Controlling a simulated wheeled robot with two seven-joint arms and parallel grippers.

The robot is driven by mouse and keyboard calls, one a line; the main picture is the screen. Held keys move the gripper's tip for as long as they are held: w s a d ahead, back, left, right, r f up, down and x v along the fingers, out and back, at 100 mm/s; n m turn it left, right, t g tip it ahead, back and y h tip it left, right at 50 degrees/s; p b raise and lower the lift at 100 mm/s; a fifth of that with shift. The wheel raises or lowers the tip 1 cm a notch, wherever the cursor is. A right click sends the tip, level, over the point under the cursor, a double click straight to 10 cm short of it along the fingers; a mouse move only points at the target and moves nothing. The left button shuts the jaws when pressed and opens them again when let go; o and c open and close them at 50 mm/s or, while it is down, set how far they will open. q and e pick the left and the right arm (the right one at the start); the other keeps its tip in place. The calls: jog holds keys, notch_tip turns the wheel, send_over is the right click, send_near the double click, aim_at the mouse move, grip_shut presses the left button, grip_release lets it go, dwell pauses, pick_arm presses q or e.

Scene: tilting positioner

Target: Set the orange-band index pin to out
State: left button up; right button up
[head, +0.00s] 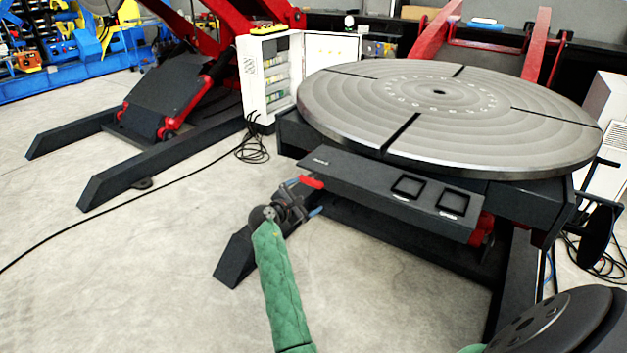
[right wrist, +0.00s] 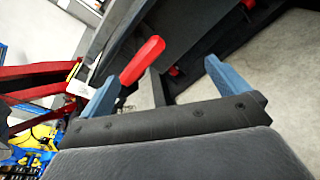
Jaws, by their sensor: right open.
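I cannot make out an orange-banded index pin in either view. A red handle (head: 312,182) sticks out at the left end of the positioner's dark front panel (head: 385,190). My right gripper (head: 303,197) is at that end of the panel, its blue fingers apart and nothing held. In the right wrist view, the red handle (right wrist: 143,60) shows between the open fingers of the right gripper (right wrist: 162,70), nearer the left finger; I cannot tell whether they touch. My left gripper is not in view.
The round grooved table (head: 440,110) lies above the panel. The panel carries two black square frames (head: 408,187). A white control cabinet (head: 268,75) stands behind, with cables (head: 252,150) on the floor. A second positioner (head: 165,100) is at left.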

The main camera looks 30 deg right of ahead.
aim_at(312, 179)
jog(key=w+n, duration=0.1)
jog(key=n, duration=0.1)
jog(key=w+n+h, duration=0.1)
jog(key=n, duration=0.1)
jog(key=w+r+n+t, duration=0.1)
jog(key=n, duration=0.2)
jog(key=shift+d+h, duration=0.25)
jog(key=shift+h, duration=0.05)
jog(key=p+x, duration=0.1)
jog(key=x, duration=0.5)
jog(key=shift+w, duration=0.1)
jog(key=shift+x, duration=0.85)
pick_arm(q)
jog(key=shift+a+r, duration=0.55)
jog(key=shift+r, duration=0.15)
